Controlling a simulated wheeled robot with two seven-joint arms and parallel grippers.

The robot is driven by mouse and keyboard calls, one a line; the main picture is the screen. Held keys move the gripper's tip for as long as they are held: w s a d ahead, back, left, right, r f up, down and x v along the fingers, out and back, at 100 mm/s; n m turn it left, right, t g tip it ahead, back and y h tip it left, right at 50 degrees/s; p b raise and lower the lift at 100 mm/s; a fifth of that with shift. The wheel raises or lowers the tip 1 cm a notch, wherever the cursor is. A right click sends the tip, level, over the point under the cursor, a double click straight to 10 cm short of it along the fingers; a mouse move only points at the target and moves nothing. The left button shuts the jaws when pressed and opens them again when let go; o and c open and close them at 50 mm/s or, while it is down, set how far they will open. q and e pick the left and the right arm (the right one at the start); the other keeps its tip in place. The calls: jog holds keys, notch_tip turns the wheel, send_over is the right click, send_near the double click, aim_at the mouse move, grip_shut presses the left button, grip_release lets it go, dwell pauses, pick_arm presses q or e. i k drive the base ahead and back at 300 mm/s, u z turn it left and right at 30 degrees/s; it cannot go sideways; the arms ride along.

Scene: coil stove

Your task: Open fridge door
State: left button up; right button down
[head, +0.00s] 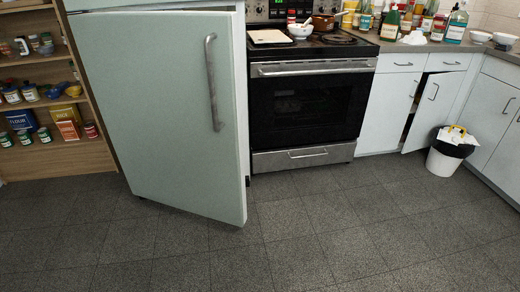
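The fridge door (150,110) is a large pale green panel at the left of the head view. It stands ajar, its right edge swung out toward me from the fridge body. A vertical grey metal handle (213,82) runs along the upper right of the door. The fridge interior is hidden behind the door. Neither of my grippers shows in the head view, and nothing is seen touching the handle.
An open shelf (55,163) with jars and boxes stands left of the fridge. A black stove (308,105) is right of it. A cabinet door (428,108) hangs ajar near a white bin (446,158). The tiled floor (300,235) in front is clear.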

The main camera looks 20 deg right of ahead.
aim_at(166, 86)
jog(key=z, duration=0.6)
jog(key=i, duration=1.75)
jog(key=u, duration=0.3)
